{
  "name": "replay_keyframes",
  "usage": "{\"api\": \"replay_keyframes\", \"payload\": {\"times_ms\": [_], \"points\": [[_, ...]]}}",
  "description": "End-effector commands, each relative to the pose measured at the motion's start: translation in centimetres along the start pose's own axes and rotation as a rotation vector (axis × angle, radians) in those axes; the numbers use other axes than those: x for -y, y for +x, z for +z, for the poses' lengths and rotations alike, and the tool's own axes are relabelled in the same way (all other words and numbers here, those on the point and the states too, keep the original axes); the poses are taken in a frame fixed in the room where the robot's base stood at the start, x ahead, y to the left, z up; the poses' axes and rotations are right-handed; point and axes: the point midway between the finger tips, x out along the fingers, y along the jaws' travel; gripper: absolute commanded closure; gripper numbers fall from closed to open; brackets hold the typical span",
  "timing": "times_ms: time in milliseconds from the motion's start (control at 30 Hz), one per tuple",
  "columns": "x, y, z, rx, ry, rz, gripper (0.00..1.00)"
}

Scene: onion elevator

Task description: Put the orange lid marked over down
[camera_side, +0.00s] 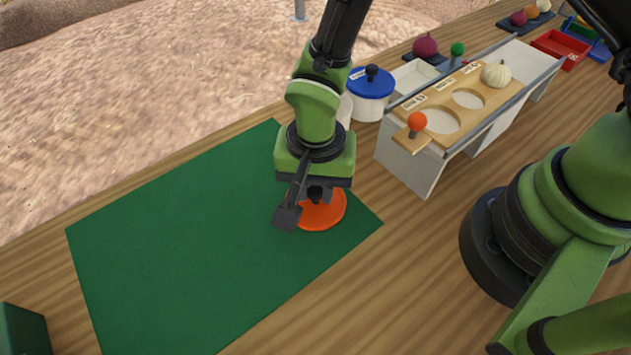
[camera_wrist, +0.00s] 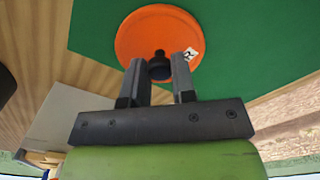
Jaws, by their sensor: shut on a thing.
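The orange lid (camera_side: 334,214) is a round disc with a black knob and lies at or just above the right part of the green mat (camera_side: 180,250). I cannot tell whether it touches the mat. My gripper (camera_side: 303,205) is above it, pointing down, with its fingers shut on the knob. In the wrist view the lid (camera_wrist: 150,28) shows beyond the fingers, and the knob (camera_wrist: 160,66) sits between the fingertips of my gripper (camera_wrist: 163,72). A small white label with a dark mark (camera_wrist: 191,53) is on the lid; I cannot read it surely.
A white pot with a blue lid (camera_side: 370,84) stands behind, right of my gripper. Beside it is a white stand with a wooden board (camera_side: 455,105) with round holes, an orange knob and a white onion. The left of the mat is clear.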

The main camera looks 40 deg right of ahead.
Motion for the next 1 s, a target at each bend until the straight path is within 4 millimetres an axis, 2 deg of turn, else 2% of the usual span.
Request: {"api": "replay_keyframes", "payload": {"times_ms": [67, 100, 200, 567, 733, 1000], "points": [[0.0, 0.2, 0.0, 0.000, 0.000, 0.001, 0.98], [0.0, 0.3, 0.0, 0.000, 0.000, 0.002, 0.73], [0.0, 0.3, 0.0, 0.000, 0.000, 0.001, 0.50], [0.1, -0.3, 0.0, 0.000, -0.001, -0.002, 0.50], [0.1, -2.9, 0.0, -0.001, -0.001, -0.005, 0.50], [0.1, -8.8, 0.0, -0.001, -0.001, -0.006, 0.50]]}}
